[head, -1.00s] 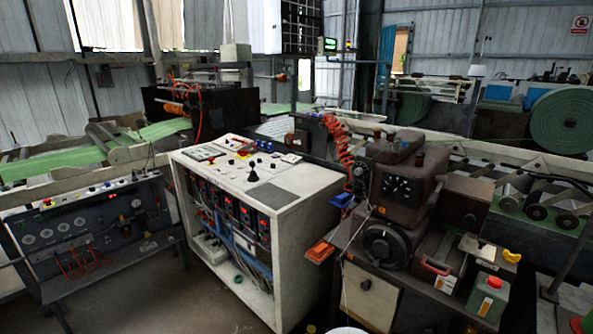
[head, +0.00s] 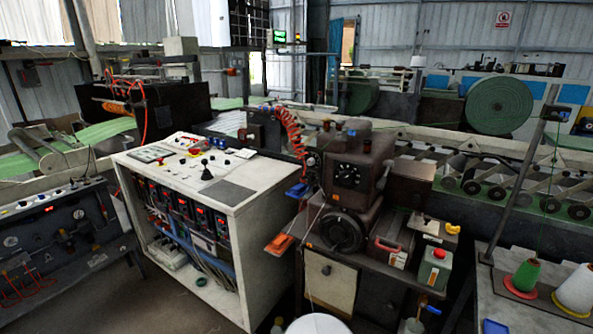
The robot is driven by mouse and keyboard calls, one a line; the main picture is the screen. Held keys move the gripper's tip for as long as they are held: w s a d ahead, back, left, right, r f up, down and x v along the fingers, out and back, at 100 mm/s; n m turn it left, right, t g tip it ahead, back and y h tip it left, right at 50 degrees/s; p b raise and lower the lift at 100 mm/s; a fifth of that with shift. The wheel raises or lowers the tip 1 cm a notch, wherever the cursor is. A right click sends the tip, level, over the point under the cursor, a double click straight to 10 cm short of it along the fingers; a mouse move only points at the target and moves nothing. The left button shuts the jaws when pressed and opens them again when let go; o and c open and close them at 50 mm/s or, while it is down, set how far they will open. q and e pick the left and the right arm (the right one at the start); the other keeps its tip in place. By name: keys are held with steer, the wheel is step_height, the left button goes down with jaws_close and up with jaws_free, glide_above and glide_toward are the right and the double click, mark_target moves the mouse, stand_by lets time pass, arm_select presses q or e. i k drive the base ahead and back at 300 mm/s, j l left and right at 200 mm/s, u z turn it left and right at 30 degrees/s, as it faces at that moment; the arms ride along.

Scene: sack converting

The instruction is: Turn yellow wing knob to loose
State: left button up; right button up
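A small yellow piece (head: 453,228), which may be the yellow wing knob, shows at the right end of the brown machine's bench. It sits just above a green can with a red cap (head: 435,266). It is too small to tell its exact shape or which way its wings are turned. Neither of my grippers is in the head view, so nothing of mine is seen touching it.
A brown machine (head: 352,170) stands on the bench behind a red-handled box (head: 392,246). A white control cabinet (head: 262,240) is to its left. A grey table (head: 545,318) with thread cones (head: 525,275) is at right. A white round top (head: 318,325) is at the bottom.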

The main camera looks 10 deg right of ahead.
mark_target(451, 230)
steer(key=k+l+z, duration=0.3)
steer(key=z, duration=0.2)
steer(key=k+l+z, duration=0.2)
steer(key=l+z, duration=0.25)
steer(key=l, duration=0.15)
